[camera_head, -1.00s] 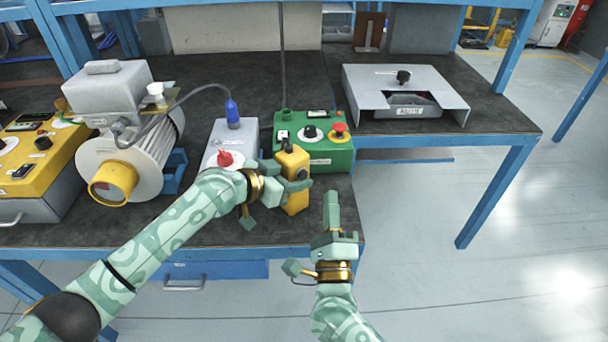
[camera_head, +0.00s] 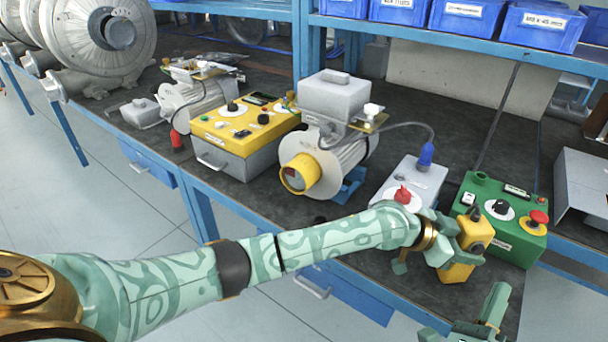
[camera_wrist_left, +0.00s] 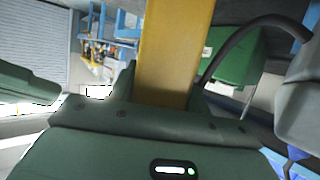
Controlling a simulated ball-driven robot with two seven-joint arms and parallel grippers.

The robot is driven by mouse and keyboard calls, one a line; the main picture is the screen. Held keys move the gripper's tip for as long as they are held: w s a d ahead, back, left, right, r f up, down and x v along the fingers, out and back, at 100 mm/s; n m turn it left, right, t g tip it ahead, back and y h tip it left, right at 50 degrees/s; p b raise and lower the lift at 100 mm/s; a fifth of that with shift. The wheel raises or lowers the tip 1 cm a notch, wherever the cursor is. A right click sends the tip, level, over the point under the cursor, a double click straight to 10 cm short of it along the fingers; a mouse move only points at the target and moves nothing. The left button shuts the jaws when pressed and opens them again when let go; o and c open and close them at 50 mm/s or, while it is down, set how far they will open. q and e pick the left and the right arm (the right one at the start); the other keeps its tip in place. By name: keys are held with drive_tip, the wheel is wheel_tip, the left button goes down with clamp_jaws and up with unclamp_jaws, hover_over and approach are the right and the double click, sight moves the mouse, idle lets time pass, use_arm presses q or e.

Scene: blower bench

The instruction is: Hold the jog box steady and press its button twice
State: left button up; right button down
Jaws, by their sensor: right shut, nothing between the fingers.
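The yellow jog box (camera_head: 457,273) stands upright at the front of the bench, beside the green control box. My left gripper (camera_head: 462,250) is shut on it, with fingers across its middle. The jog box also fills the middle of the left wrist view (camera_wrist_left: 175,50), between the fingers. A dark round button (camera_head: 478,247) shows on its side and is partly hidden by the fingers. Whether its base touches the bench is unclear. My right gripper (camera_head: 497,294) is shut and empty, below and right of the jog box and apart from it, partly cut off by the lower edge.
The green control box (camera_head: 510,243) with a red knob stands close behind. A grey box (camera_head: 410,175) with a red knob and blue plug stands left, cabled to a blower motor (camera_head: 335,165). A yellow console (camera_head: 245,135) is farther left. Blue bins line the shelf above.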

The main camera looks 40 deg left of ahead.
use_arm(q)
drive_tip(key=o, duration=0.5)
drive_tip(key=v, duration=1.2)
